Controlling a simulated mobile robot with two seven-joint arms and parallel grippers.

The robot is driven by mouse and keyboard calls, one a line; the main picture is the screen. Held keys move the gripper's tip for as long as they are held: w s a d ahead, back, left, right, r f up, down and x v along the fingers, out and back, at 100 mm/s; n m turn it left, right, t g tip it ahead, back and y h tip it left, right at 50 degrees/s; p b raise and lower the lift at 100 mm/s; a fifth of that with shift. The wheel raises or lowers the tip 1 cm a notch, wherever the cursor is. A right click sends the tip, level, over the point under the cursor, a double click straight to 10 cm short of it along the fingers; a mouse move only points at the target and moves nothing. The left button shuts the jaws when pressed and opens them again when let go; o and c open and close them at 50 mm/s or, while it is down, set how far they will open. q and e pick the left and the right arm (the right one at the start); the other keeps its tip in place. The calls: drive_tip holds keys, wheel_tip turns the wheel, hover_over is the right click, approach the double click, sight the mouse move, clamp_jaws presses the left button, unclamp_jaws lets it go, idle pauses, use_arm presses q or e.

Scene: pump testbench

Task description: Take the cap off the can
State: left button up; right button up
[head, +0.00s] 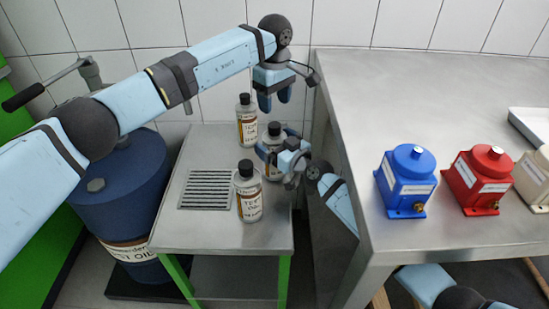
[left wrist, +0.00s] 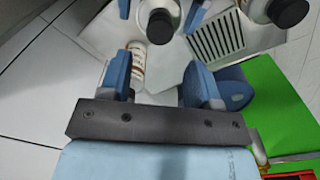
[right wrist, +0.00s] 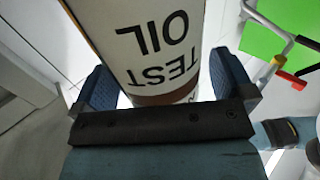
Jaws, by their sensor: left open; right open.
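Three white test-oil cans with black caps stand on a small metal table: a back can (head: 247,128), a middle can (head: 271,172) and a front can (head: 249,203). My right gripper (head: 277,147) is open around the middle can, with one finger on each side; in the right wrist view its label (right wrist: 160,50) fills the gap. Finger contact is unclear. My left gripper (head: 275,101) is open and empty, pointing down above the middle can. In the left wrist view the middle can's cap (left wrist: 160,24) is on, beyond the fingertips.
The small table (head: 215,231) has a drain grate (head: 206,190) at left. A blue oil drum (head: 125,190) stands left of it. The higher bench (head: 440,100) is close at right, with blue (head: 405,185), red (head: 480,183) and beige (head: 535,178) pump units.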

sight(274, 125)
drive_tip(key=c, duration=1.3)
use_arm(q)
drive_tip(key=shift+o, duration=0.9)
drive_tip(key=shift+s+a+f+n+h, duration=0.1)
drive_tip(key=shift+s+f+n+h, duration=0.15)
drive_tip(key=shift+f+n+h, duration=0.4)
drive_tip(key=n+h, duration=0.1)
drive_tip(key=n, duration=0.1)
drive_tip(key=s+a+n+t+h, duration=0.1)
drive_tip(key=n+h, duration=0.1)
drive_tip(key=n, duration=0.1)
drive_tip(key=shift+s+a+f+n+t, duration=0.3)
drive_tip(key=shift+a+f+n, duration=0.05)
drive_tip(key=shift+a+f, duration=0.05)
drive_tip(key=s+a+r+n+t+h, duration=0.25)
drive_tip(key=a+n+h, duration=0.2)
drive_tip(key=n, duration=0.35)
drive_tip(key=shift+t+y, duration=0.25)
drive_tip(key=shift+y, duration=0.25)
drive_tip(key=x, duration=1.1)
drive_tip(key=shift+w+a+f, duration=0.1)
drive_tip(key=shift+w+f, duration=0.15)
drive_tip(key=shift+w, duration=0.05)
